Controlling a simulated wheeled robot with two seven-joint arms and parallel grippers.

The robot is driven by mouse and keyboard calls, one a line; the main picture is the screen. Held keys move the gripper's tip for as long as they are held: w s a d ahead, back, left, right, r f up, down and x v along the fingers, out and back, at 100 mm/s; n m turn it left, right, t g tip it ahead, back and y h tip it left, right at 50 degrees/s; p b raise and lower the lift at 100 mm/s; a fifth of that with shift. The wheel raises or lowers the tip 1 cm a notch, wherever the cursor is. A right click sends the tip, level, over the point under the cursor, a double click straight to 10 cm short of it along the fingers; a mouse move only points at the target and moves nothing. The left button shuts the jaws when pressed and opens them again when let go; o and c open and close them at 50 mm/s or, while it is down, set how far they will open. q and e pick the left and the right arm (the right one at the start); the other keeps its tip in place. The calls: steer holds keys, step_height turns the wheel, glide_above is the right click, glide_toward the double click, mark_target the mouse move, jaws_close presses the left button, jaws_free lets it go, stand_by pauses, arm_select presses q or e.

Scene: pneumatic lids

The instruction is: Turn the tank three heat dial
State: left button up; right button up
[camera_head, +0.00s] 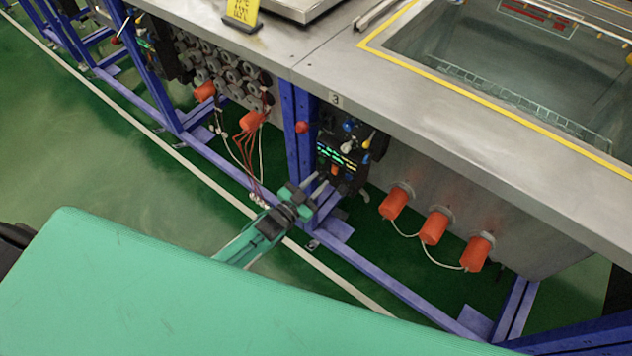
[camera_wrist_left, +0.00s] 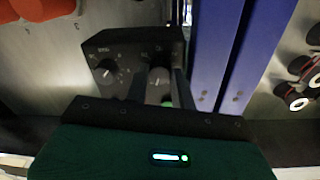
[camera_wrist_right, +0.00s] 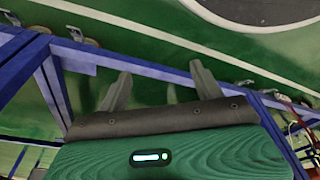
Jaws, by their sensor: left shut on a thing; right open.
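The control box (camera_head: 342,150) for tank three hangs under the counter, beside a blue post and below a small plate marked 3 (camera_head: 335,98). In the left wrist view it is a black box (camera_wrist_left: 113,48) with two dials. One dial (camera_wrist_left: 106,70) at the left stands free; the other dial (camera_wrist_left: 158,78) is between the fingers of my left gripper (camera_wrist_left: 160,86). My left gripper (camera_head: 322,187) is shut on that dial, which it partly hides; I cannot read its label. My right gripper (camera_wrist_right: 160,82) is open and empty in the right wrist view.
Blue frame posts (camera_head: 288,125) stand beside the box. Orange caps (camera_head: 433,227) with white cables stick out of the tank wall at the right. Red and white wires (camera_head: 247,160) hang at the left. Green floor (camera_head: 95,150) lies open at the left.

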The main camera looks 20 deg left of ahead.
arm_select(q)
steer(key=shift+f+m, duration=0.1)
steer(key=shift+m, duration=0.6)
arm_select(e)
steer(key=shift+s+d+f, duration=0.1)
steer(key=shift+s+f, duration=0.1)
steer(key=shift+f, duration=0.2)
arm_select(q)
steer(key=o, duration=1)
steer(key=v, duration=1.4)
arm_select(e)
steer(key=shift+w+r, duration=0.25)
steer(key=shift+s, duration=0.1)
